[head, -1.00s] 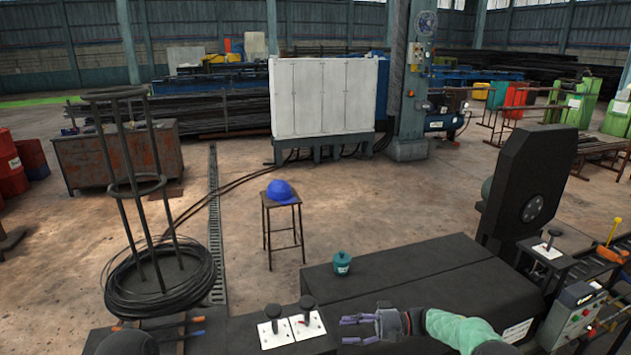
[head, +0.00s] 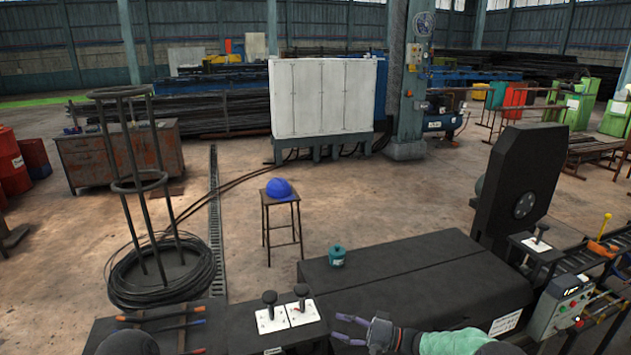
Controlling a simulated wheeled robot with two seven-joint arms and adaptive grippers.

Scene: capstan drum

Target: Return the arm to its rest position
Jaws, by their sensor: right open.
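My right gripper (head: 345,329) is at the bottom middle of the head view, with its fingers pointing left. It is open and nothing shows between its fingers. It is over the near edge of the black machine bed (head: 420,275), just right of two lever switches on white plates (head: 287,314). The green-sleeved forearm behind it is partly cut off by the bottom edge. My left gripper is not in view.
A teal pot (head: 337,256) stands on the machine bed's left end. A black upright housing (head: 519,190) rises at right, beside a control box (head: 560,305). Tools (head: 175,322) lie at lower left, near a wire coil stand (head: 160,275).

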